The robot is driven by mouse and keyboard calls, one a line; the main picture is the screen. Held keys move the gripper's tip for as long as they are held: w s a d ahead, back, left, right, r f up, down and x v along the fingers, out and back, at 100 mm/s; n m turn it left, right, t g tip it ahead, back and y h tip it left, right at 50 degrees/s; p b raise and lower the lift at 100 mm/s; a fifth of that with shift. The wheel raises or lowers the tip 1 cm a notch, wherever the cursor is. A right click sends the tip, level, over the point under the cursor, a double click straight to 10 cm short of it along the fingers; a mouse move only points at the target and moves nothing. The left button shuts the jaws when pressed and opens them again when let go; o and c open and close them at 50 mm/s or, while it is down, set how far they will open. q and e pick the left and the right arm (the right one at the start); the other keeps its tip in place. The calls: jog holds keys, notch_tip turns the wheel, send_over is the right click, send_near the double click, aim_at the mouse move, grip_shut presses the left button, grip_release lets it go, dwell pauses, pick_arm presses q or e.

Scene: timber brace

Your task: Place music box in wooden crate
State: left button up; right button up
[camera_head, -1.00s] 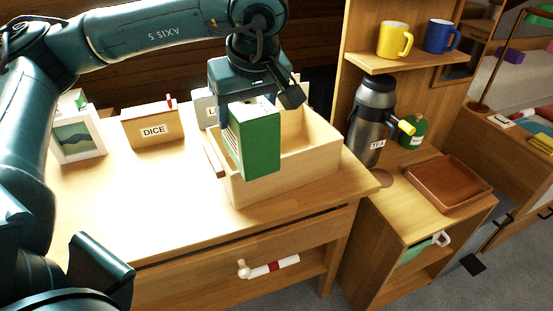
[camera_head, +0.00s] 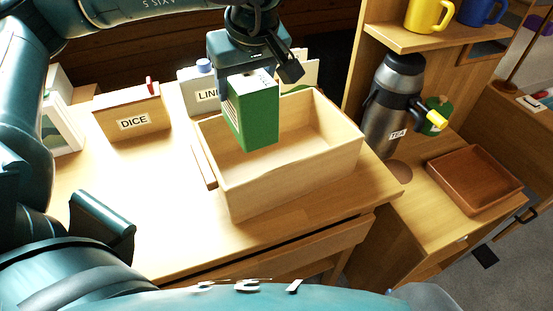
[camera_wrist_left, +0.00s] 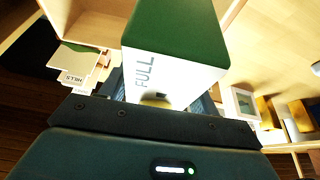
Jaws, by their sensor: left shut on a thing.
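The wooden crate (camera_head: 300,180) is open-topped and pale, and stands on the table in the head view. My left gripper (camera_head: 250,82) is shut on a green-and-white box (camera_head: 258,122), presumably the music box. It holds the box upright over the left part of the crate's opening; the box's exact height above the floor is hard to tell. In the left wrist view the box (camera_wrist_left: 165,75) fills the space between the fingers, and its white face reads "FULL".
A DICE box (camera_head: 133,115) and a labelled white container (camera_head: 196,92) stand behind and left of the crate. A steel TEA flask (camera_head: 392,105) stands right of it, near a brown tray (camera_head: 474,180). The front left tabletop is clear.

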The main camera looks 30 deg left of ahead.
pick_arm(q)
jog(key=f, duration=0.5)
jog(key=f+b, duration=0.1)
jog(key=f, duration=0.2)
jog(key=shift+s+d+f, duration=0.15)
jog(key=shift+s+f, duration=0.1)
jog(key=shift+f, duration=0.1)
notch_tip(320, 180, down, 5)
jog(key=shift+r+b, duration=0.15)
jog(key=shift+b, duration=0.3)
jog(key=o, duration=1.1)
jog(key=shift+r, duration=0.1)
pick_arm(e)
jog(key=shift+s+d+r+t, duration=0.4)
jog(key=shift+d+r+t, duration=0.05)
jog(key=shift+d+t, duration=0.05)
